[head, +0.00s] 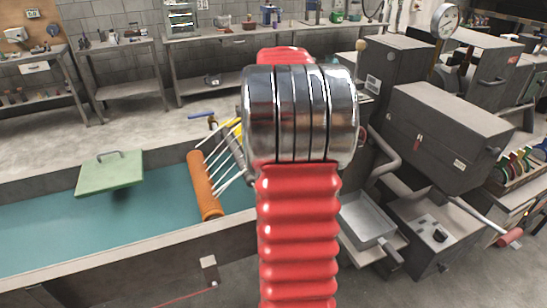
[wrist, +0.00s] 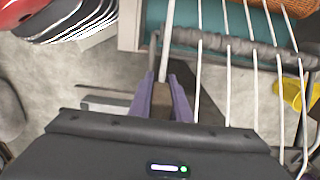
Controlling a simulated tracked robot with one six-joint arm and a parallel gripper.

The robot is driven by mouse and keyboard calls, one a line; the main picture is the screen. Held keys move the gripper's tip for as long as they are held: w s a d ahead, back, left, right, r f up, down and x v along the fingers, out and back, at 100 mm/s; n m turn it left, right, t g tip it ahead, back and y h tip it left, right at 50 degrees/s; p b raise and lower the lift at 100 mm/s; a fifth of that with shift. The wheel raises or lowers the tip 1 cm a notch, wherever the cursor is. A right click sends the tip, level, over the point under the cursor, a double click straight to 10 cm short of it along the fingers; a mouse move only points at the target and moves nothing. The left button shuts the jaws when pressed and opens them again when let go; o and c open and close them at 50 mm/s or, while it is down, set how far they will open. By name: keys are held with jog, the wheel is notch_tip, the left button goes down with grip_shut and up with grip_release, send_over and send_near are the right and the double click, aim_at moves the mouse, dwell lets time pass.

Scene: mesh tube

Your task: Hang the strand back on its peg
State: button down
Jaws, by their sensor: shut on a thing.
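In the wrist view my gripper (wrist: 165,103) has its two purple fingers close together. A white strand (wrist: 169,42) runs down from the top edge to between the fingertips, where its end is hidden. Several other white strands (wrist: 228,75) stretch to the right of the fingers, crossing a grey bar (wrist: 243,47). A short upright grey pin (wrist: 153,50) stands just left of the held strand; I cannot tell whether it is the peg. In the head view the strands (head: 222,158) fan from an orange tube (head: 205,185); my arm hides my gripper.
The tube lies over a teal surface (head: 150,205) in a long trough. A green lid-like board (head: 110,172) is at left. A yellow object (wrist: 293,93) is at the right of the wrist view. Grey machines (head: 450,130) and a metal tray (head: 367,222) stand at right.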

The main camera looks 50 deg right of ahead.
jog(key=shift+f, duration=0.55)
dwell(1.4)
jog(key=c, duration=1.6)
grip_release()
jog(key=shift+r, duration=0.15)
notch_tip(320, 180, up, 13)
jog(key=shift+r, duration=0.2)
